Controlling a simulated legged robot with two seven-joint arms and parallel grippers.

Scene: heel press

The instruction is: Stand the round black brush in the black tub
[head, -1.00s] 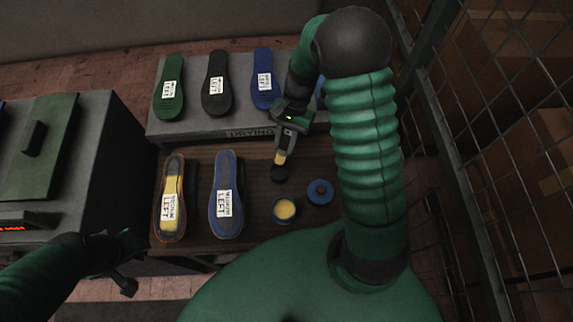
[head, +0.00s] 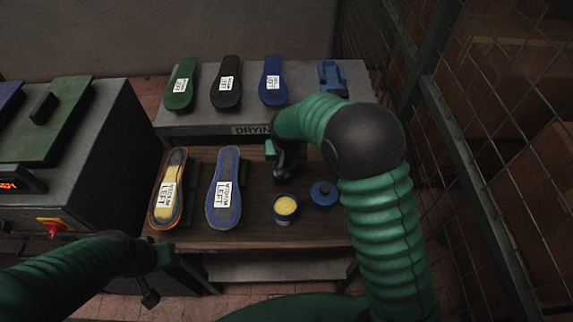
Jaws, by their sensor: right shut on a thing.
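My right gripper (head: 283,163) is shut on the round black brush (head: 283,176), low over the wooden bench. The arm hides much of the gripper and the brush handle. I cannot tell whether the brush touches the bench. A round dark tub (head: 285,219) with pale yellow contents stands open just in front of the brush. The dim light does not show whether it is black or dark blue. The brush is outside this tub. My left gripper (head: 156,277) is at the lower left, off the bench, and its jaws are not clear.
A round blue lid (head: 323,195) lies right of the tub. Two labelled soles, orange-edged (head: 170,188) and blue (head: 223,188), lie left on the bench. A grey shelf (head: 205,122) behind holds more soles and a blue holder (head: 332,79). A wire fence (head: 490,120) stands right.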

